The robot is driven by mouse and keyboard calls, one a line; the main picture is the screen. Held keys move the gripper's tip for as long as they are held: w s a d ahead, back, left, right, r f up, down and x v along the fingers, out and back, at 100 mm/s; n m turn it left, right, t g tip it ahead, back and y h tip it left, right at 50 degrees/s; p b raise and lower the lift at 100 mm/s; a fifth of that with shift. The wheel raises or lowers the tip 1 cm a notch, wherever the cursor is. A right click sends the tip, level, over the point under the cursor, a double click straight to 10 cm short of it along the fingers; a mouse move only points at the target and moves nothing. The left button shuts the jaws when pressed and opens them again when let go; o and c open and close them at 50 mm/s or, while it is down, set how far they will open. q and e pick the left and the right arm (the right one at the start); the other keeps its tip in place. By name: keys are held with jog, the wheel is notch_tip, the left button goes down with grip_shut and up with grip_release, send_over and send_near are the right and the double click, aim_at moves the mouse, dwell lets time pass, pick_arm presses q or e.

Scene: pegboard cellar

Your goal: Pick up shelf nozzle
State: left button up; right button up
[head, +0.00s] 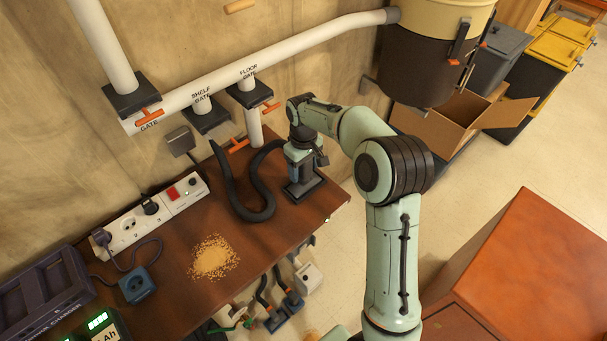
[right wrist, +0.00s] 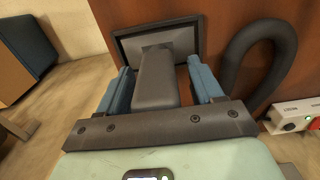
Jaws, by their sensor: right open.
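The shelf nozzle, a dark grey piece with a thick neck (right wrist: 156,82) and a wide rectangular mouth (right wrist: 188,40), is at the right end of the brown workbench (head: 165,290). In the head view its dark mouth (head: 305,189) shows below my right gripper (head: 304,172). In the right wrist view my right gripper (right wrist: 161,88) is open, with one blue finger on each side of the neck. I cannot tell whether the fingers touch it. A black hose (head: 262,200) curves beside the nozzle; its join is hidden. My left gripper is not in view.
White pipes with the shelf gate (head: 205,120) and floor gate (head: 245,95) run along the wall. A power strip (head: 150,212), a sawdust pile (head: 213,258) and a blue socket (head: 137,285) are on the bench. A cardboard box (head: 455,125) stands on the floor.

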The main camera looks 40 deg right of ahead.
grip_shut()
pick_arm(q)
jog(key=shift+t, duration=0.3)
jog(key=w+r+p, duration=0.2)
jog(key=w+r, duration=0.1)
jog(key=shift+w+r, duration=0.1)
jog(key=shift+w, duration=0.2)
pick_arm(e)
notch_tip(320, 180, up, 20)
